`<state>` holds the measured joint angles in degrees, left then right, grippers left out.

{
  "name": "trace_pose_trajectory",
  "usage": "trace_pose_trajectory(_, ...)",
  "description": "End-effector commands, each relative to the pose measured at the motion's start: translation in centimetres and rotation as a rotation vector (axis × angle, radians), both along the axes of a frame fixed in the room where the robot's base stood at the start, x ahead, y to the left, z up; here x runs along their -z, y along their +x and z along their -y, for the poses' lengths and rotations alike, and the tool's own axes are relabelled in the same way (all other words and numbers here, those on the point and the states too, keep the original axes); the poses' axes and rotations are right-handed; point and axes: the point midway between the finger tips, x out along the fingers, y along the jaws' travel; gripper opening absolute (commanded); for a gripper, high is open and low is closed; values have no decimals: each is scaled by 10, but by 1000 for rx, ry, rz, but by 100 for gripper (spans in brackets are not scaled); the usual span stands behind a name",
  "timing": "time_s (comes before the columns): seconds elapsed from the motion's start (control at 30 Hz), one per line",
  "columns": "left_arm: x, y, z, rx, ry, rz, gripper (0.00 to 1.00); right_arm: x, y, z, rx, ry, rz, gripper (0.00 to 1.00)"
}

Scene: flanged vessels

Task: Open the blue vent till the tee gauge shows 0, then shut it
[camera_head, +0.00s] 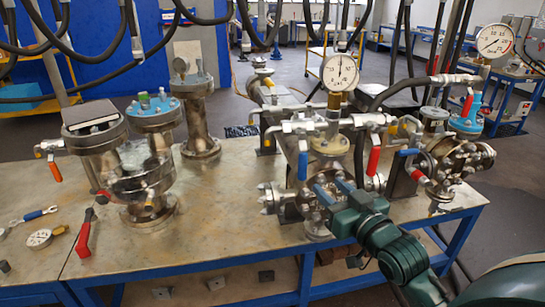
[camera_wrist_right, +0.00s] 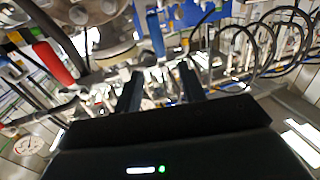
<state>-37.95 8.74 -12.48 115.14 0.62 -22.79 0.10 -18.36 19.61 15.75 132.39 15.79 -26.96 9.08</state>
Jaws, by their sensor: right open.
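A white round gauge (camera_head: 340,73) stands on the centre tee assembly (camera_head: 330,143); its needle points roughly straight up, and the exact reading is too small to tell. A blue lever (camera_head: 303,165) hangs down at the left of this assembly. Another blue lever (camera_head: 407,152) lies about level to the right; I cannot tell which is the vent. My right gripper (camera_head: 330,190) is in front of the assembly, low, with its fingers apart and nothing seen between them. In the right wrist view its fingers (camera_wrist_right: 160,88) are spread, with a blue handle (camera_wrist_right: 155,35) beyond them. My left gripper is not in view.
Red levers (camera_head: 374,160) hang close to the right gripper; one shows in the wrist view (camera_wrist_right: 53,63). A second gauge (camera_head: 494,41) stands at right. Flanged vessels (camera_head: 140,180) fill the left.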

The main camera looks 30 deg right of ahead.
Motion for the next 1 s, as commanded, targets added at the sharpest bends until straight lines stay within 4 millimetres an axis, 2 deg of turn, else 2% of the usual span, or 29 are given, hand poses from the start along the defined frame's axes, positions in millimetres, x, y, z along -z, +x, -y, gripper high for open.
trace_pose_trajectory(0.17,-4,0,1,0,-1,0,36,-5,14,2,2,2,9,40)
trace_pose_trajectory(0.5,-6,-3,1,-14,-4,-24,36,-6,83,4,2,1,9,40)
trace_pose_trajectory(0.7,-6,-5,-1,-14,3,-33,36,-4,115,6,2,1,7,40)
trace_pose_trajectory(0.83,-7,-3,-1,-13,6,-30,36,-3,126,6,1,1,6,40)
trace_pose_trajectory(1.0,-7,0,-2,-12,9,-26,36,-2,131,6,1,0,5,40)
